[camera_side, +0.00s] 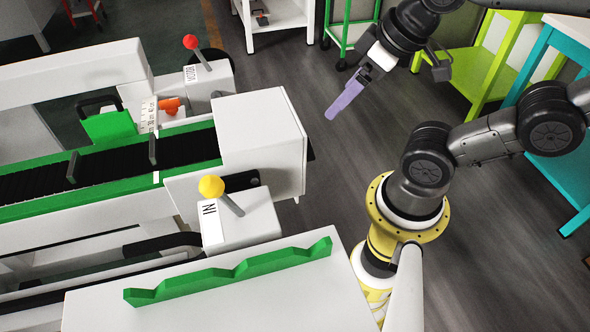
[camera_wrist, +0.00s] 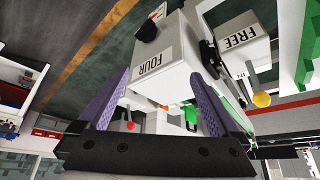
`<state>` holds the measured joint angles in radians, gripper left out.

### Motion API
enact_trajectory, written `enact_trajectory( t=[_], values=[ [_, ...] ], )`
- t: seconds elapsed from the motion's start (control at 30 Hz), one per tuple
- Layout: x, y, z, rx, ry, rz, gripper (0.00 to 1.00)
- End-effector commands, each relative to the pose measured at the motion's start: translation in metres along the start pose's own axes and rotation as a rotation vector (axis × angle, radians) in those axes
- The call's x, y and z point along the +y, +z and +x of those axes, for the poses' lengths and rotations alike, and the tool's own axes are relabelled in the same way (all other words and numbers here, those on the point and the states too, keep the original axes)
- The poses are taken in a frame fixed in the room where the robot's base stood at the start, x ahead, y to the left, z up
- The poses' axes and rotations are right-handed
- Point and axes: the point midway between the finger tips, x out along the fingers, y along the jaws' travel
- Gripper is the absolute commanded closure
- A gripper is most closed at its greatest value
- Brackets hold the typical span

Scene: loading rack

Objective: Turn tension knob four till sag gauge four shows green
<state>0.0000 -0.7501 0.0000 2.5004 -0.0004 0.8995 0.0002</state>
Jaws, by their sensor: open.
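My gripper (camera_side: 345,100) hangs over the bare floor in the side view, to the right of the white machine and apart from it. Its purple fingers are spread with nothing between them in the wrist view (camera_wrist: 160,76). Beyond them in the wrist view is a white box (camera_wrist: 168,75) labelled FOUR, with a small black part (camera_wrist: 148,31) on it. I cannot tell whether that part is the tension knob. I cannot make out sag gauge four or any green reading in either view.
The white machine (camera_side: 262,135) has a green-edged belt (camera_side: 90,196). A yellow-balled lever (camera_side: 211,187) and a red-balled lever (camera_side: 191,42) stand beside it. A box labelled FREE (camera_wrist: 243,42) shows in the wrist view. A green notched rack (camera_side: 230,272) lies in front. Floor under my gripper is clear.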

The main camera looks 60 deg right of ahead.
Motion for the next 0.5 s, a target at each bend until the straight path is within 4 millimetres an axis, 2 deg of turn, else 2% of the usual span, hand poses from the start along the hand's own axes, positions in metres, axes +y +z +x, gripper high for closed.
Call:
enact_trajectory(
  t=[0.03, 0.17, 0.33, 0.5],
  values=[
    [0.0, 0.0, 0.0, 0.0, 0.0, -0.003, 0.11],
    [0.0, 0.0, 0.0, -0.001, -0.001, -0.075, 0.34],
    [-0.007, -0.006, -0.002, -0.001, -0.034, -0.347, 0.65],
    [-0.008, -0.015, 0.006, -0.031, -0.079, -0.629, 0.95]
  ],
)
